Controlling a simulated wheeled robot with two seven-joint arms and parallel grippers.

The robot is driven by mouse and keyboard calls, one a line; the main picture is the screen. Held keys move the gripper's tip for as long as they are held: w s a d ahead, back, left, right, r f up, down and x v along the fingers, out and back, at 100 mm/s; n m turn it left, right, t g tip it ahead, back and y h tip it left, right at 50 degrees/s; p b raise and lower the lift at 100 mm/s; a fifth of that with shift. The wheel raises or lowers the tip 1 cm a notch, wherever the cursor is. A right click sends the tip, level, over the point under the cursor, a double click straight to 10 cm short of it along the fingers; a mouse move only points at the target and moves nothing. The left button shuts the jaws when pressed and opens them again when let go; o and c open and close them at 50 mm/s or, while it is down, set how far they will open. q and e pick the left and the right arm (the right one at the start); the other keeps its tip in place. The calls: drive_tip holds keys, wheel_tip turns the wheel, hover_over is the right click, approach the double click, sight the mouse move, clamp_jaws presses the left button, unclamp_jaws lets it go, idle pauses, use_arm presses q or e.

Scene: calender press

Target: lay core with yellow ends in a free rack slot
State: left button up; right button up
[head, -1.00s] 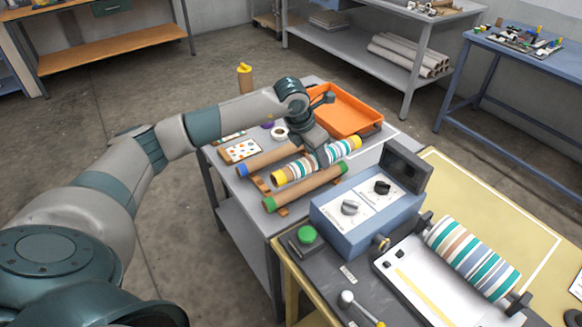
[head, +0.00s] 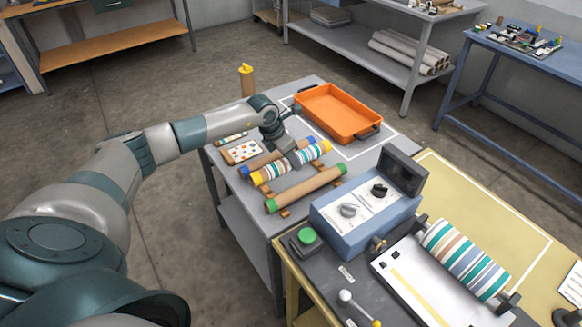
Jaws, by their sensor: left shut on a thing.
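The core with yellow ends (head: 276,172), wrapped in coloured stripes, is at the rack on the grey table. My left gripper (head: 293,158) is shut on it near its middle, from above. It lies between a core with blue ends (head: 263,161) behind it and a core with green ends (head: 306,189) in front, roughly parallel to both. It looks very close to the blue-ended core; I cannot tell whether they touch or whether it rests on the rack. The wooden rack rails (head: 283,212) show only in part beneath the cores. My right gripper is not in view.
An orange tray (head: 340,138) stands behind the rack on the grey table (head: 232,196). A patterned card (head: 243,152) lies to the left. A blue control box (head: 365,211) and a press with a striped roll (head: 465,258) stand at the front right.

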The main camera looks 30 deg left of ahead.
sight(291, 167)
use_arm(q)
drive_tip(key=shift+f+p, duration=0.45)
wheel_tip(291, 167, down, 2)
drive_tip(key=shift+f+p, duration=0.1)
drive_tip(key=shift+p, duration=0.4)
drive_tip(key=shift+f, duration=0.45)
drive_tip(key=o, duration=1.1)
drive_tip(key=shift+f, duration=0.1)
drive_tip(key=shift+c, duration=0.2)
